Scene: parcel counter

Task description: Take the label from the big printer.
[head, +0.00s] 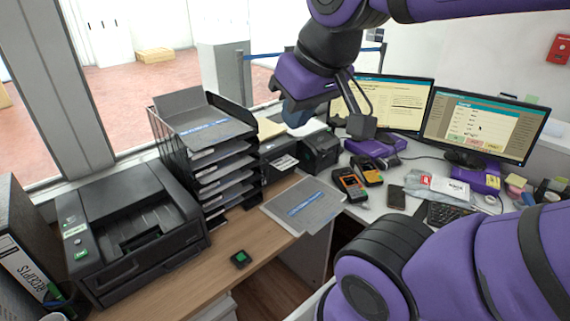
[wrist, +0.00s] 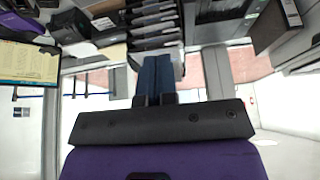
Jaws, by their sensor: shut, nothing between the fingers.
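My gripper (head: 299,122) is shut and empty, held in the air over the back of the counter, in front of the left monitor. Its closed dark-blue fingers (wrist: 155,78) show in the wrist view. A black label printer (head: 272,152) stands right of the tray stack, with a white label (head: 285,162) sticking out of its front. The label also shows in the wrist view (wrist: 103,23), ahead and left of the fingertips, apart from them. A smaller black printer (head: 320,152) stands just right of it, below my gripper.
A black letter-tray stack (head: 205,150) stands left of the label printers. A large black office printer (head: 130,230) and a binder (head: 22,250) are at the left. Card terminals (head: 350,185) and two monitors (head: 480,128) are at the right. Papers (head: 305,205) lie in front.

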